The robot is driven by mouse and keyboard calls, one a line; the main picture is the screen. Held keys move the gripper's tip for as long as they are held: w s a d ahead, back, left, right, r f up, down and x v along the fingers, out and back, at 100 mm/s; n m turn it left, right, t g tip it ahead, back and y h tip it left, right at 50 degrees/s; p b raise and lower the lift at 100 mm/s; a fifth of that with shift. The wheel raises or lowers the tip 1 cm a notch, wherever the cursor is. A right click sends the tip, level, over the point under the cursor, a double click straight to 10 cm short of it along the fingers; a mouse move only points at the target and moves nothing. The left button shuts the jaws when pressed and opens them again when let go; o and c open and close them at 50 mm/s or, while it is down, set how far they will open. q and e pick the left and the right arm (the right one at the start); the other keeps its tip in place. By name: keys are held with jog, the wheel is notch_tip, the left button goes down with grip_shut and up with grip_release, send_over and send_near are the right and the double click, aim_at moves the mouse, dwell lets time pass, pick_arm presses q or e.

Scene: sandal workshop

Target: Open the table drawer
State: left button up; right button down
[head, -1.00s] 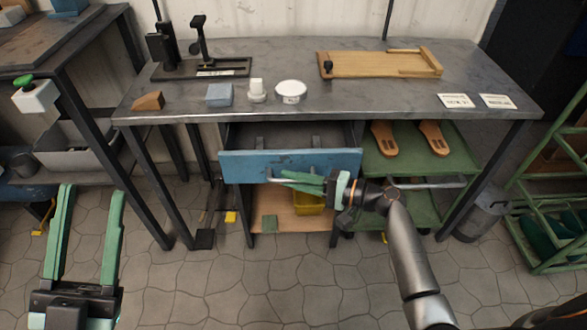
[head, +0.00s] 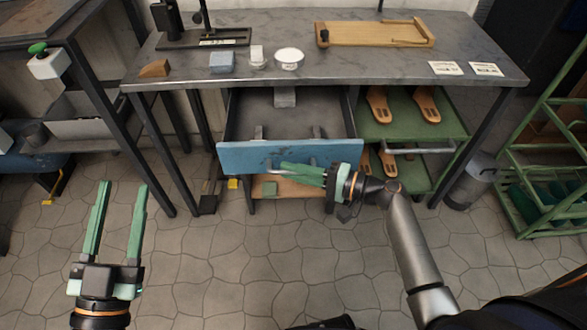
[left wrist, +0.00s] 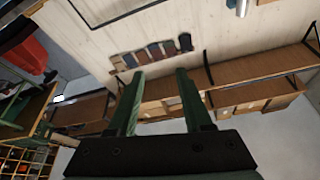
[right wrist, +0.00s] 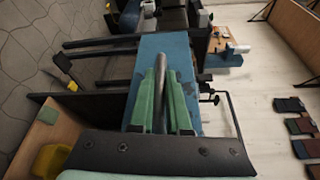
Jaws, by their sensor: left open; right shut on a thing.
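The table drawer has a blue front (head: 240,156) and stands well out from under the grey workbench (head: 330,84). Its grey inside shows, with a few small grey blocks in it. My right gripper (head: 288,170) is shut on the drawer's bar handle, at the front of the drawer. In the right wrist view the grey handle (right wrist: 160,85) runs between the green fingers, against the blue front (right wrist: 175,50). My left gripper (head: 120,205) is open and empty above the floor at the left; its open fingers also show in the left wrist view (left wrist: 160,88).
On the bench are a wooden board (head: 370,34), a blue block (head: 222,62), a white round dish (head: 290,58) and two cards. Green shelves (head: 400,125) with sandal soles stand right of the drawer. A green rack (head: 550,160) is at the far right. The front floor is clear.

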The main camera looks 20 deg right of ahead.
jog(key=c, duration=0.9)
grip_release()
jog(key=shift+s+d, duration=0.1)
jog(key=shift+d, duration=0.05)
pick_arm(q)
notch_tip(320, 180, down, 7)
jog(key=w+n+g+y+p, duration=0.1)
jog(key=g+y, duration=0.1)
jog(key=shift+a+r+n+g, duration=0.15)
jog(key=shift+a+n+g, duration=0.15)
jog(key=shift+n, duration=0.1)
pick_arm(e)
jog(key=v, duration=1.2)
jog(key=shift+s, duration=0.15)
pick_arm(q)
jog(key=shift+w+d, duration=0.1)
